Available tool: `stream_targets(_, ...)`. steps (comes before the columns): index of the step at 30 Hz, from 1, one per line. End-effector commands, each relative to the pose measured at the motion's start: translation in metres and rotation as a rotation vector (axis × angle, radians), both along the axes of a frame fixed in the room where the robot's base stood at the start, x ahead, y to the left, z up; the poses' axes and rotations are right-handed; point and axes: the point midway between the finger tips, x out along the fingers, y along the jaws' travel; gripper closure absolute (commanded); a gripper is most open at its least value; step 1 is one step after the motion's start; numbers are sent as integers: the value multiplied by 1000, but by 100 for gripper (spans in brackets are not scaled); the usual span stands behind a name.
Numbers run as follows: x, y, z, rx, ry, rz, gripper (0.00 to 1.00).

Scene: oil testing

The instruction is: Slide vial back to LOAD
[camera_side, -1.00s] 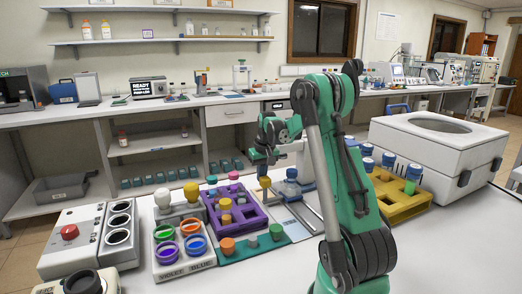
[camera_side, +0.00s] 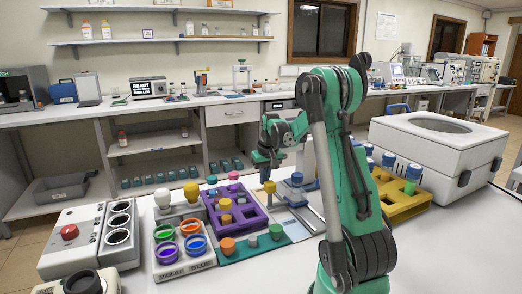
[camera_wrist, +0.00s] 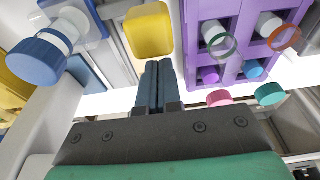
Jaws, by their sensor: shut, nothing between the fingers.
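My gripper (camera_side: 264,175) is shut and empty, pointing down just behind a yellow knob or cap (camera_side: 269,187) in the side view. In the wrist view the closed fingertips (camera_wrist: 158,66) lie just below the yellow piece (camera_wrist: 149,30); whether they touch it is unclear. A blue-capped vial (camera_side: 297,179) stands to the right of the yellow piece, by metal rails (camera_side: 313,212). In the wrist view its blue cap (camera_wrist: 38,62) is at upper left. I cannot read a LOAD mark.
A purple rack (camera_side: 252,222) with capped vials stands left of the yellow piece. A teal mat (camera_side: 285,239) and colour-ringed block (camera_side: 184,262) lie in front. A yellow rack (camera_side: 402,200) and a white box-shaped machine (camera_side: 443,150) are at right, past my arm.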

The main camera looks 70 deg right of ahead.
Motion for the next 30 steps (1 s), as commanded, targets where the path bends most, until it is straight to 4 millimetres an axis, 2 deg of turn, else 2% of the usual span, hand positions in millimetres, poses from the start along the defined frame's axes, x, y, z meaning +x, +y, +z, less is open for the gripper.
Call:
stream_targets(5, 0, 0, 9, 0, 0, 0, 100)
stream_targets(24, 0, 0, 66, 0, 0, 0, 100)
stream_targets(30, 0, 0, 75, 0, 0, 0, 100)
